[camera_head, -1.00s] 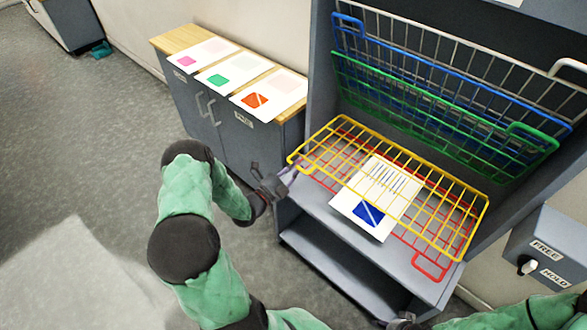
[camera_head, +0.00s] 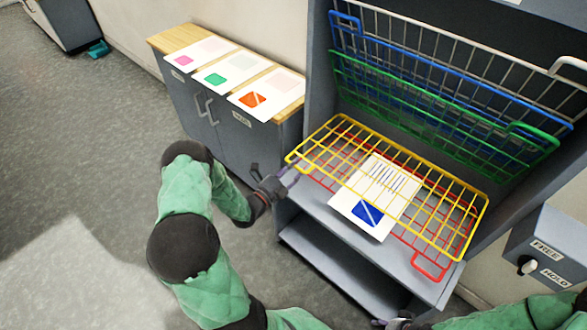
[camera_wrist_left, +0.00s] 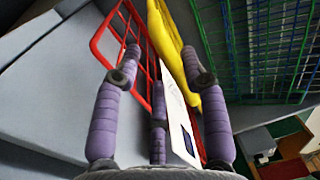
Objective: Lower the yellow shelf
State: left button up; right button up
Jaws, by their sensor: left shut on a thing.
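The yellow wire shelf (camera_head: 430,176) is folded down and lies nearly level across the rack, a little above the red wire shelf (camera_head: 430,270). My left gripper (camera_head: 287,179) is at the yellow shelf's left front corner. In the left wrist view its purple fingers (camera_wrist_left: 165,68) are on either side of the yellow bar (camera_wrist_left: 172,35), shut on it; the exact contact is partly hidden. A white card with a blue square (camera_head: 372,205) lies under the yellow wires. My right gripper (camera_head: 393,323) shows only in part at the bottom edge, its jaws unclear.
Blue (camera_head: 345,25) and green (camera_head: 530,135) wire shelves stand folded up at the rack's back. A low cabinet (camera_head: 228,120) with several cards stands left of the rack. A FREE/HOLD switch box (camera_head: 550,250) is at right. Floor at left is clear.

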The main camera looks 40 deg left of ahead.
pick_arm(q)
jog(key=s+f, duration=0.1)
jog(key=s, duration=1.1)
jog(key=shift+a, duration=0.45)
jog(key=shift+f, duration=0.1)
